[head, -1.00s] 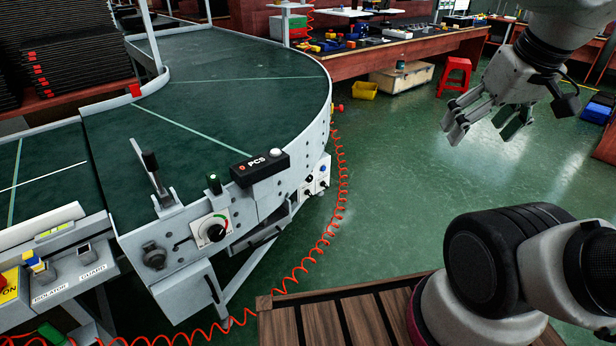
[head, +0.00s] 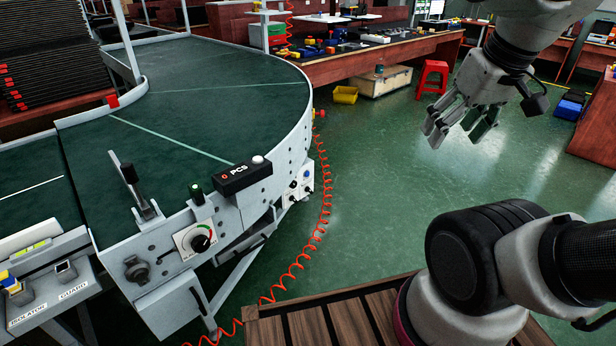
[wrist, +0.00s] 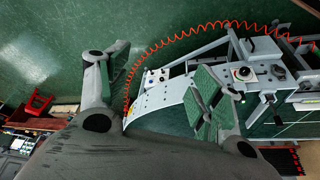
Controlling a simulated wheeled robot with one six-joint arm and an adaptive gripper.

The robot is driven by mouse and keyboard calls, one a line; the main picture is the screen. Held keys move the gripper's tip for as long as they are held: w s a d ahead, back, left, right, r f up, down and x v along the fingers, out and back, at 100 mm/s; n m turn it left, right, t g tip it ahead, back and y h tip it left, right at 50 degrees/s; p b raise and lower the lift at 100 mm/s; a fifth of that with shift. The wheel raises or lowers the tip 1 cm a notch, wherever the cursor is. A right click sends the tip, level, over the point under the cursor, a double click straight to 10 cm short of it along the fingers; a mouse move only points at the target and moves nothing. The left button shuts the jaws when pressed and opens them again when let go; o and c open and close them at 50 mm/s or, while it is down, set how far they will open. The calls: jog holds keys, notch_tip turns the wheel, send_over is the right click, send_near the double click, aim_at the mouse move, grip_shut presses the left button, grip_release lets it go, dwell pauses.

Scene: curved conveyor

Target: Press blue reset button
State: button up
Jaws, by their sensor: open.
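The blue button (head: 307,173) is a tiny spot on a small white control box (head: 299,188) on the outer side of the curved conveyor (head: 210,95). Dark knobs or switches sit below it on the same box. The box also shows in the wrist view (wrist: 157,77), between my fingers, where the button is too small to make out clearly. My gripper (head: 455,130) hangs in the air over the green floor, to the right of the box and well apart from it. Its fingers are spread and empty.
A black PCS box (head: 241,176) with a white button, a green button (head: 195,191) and a dial (head: 199,239) are on the conveyor's near side. A coiled red hose (head: 322,210) runs beside it. Open floor lies between conveyor and gripper; a red stool (head: 433,75) stands behind.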

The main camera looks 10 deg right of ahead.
grip_shut()
dwell(1.3)
